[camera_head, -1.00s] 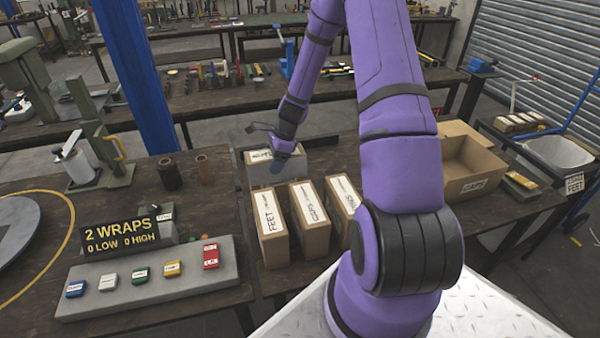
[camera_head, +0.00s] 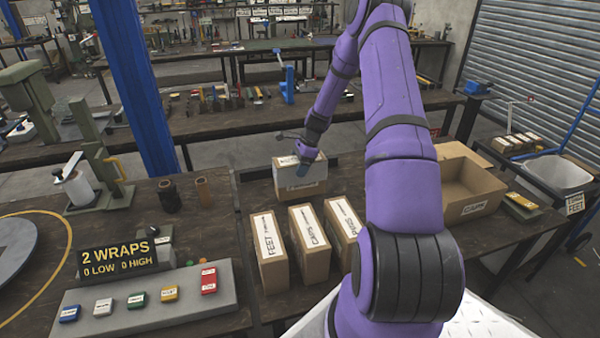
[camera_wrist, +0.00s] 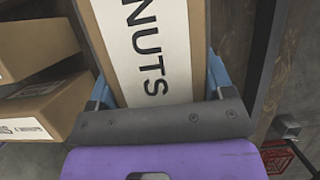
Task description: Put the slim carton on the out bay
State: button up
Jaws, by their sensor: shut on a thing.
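A brown carton with a white label (camera_head: 298,187) is held at the back of the bench. The label reads NUTS in the wrist view (camera_wrist: 150,45). My gripper (camera_head: 308,163) is shut on it from above, and its blue fingers flank the carton in the wrist view (camera_wrist: 158,90). Whether its bottom touches the bench is not clear. Three upright cartons stand in a row nearer me: one marked FEET (camera_head: 272,265), one that seems to read CAPS (camera_head: 314,258) and one with a partly hidden label (camera_head: 340,235). No area marked as an out bay is readable.
A grey button panel (camera_head: 150,305) and a 2 WRAPS sign (camera_head: 118,255) are at the left front.

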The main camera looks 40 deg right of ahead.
jog(key=shift+w+d+f, duration=0.1)
jog(key=shift+d+f, duration=0.2)
jog(key=shift+f, duration=0.6)
jog(key=shift+w+d+f, duration=0.1)
jog(key=shift+d+f, duration=0.2)
jog(key=shift+f, duration=0.7)
